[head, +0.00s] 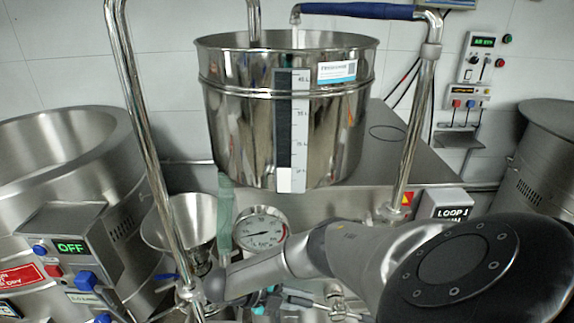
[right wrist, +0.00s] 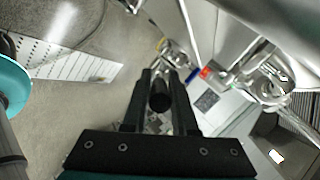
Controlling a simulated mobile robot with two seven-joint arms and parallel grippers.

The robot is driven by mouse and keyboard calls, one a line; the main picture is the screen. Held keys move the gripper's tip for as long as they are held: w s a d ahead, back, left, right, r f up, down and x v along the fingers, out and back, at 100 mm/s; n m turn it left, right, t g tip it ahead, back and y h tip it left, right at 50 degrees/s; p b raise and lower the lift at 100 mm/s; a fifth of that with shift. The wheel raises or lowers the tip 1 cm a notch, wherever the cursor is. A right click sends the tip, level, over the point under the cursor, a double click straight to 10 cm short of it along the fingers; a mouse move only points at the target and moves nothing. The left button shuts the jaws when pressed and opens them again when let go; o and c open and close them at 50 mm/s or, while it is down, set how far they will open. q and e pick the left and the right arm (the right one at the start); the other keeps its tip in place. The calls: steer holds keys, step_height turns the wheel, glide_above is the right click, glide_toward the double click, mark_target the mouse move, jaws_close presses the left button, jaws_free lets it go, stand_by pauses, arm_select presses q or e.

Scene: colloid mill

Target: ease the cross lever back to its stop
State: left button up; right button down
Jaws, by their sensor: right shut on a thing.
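In the right wrist view, my right gripper (right wrist: 161,76) has its two black fingers closed on a dark round-ended grip (right wrist: 160,98), which I take to be the end of the cross lever. The grip lies between the fingers, and its round end faces the camera. The rest of the lever and its stop cannot be made out. In the head view my right arm reaches in from the right, low in front of the machine, and hides most of the lever area. My left gripper is not in view.
A steel hopper (head: 225,125) with a level scale stands above the steel table between upright pipes. A dial gauge (head: 261,232) and a funnel (head: 180,221) are below it. A control box (head: 75,248) reading OFF is at left. Steel vessels flank both sides.

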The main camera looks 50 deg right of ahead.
steer(key=shift+w+f, duration=0.1)
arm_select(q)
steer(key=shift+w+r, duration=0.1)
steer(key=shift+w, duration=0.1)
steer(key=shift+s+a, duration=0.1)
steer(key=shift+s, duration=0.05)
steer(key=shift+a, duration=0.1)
arm_select(e)
steer(key=c, duration=0.7)
jaws_free()
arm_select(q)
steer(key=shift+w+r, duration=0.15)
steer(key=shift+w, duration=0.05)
arm_select(e)
steer(key=v, duration=0.7)
steer(key=shift+a, duration=0.25)
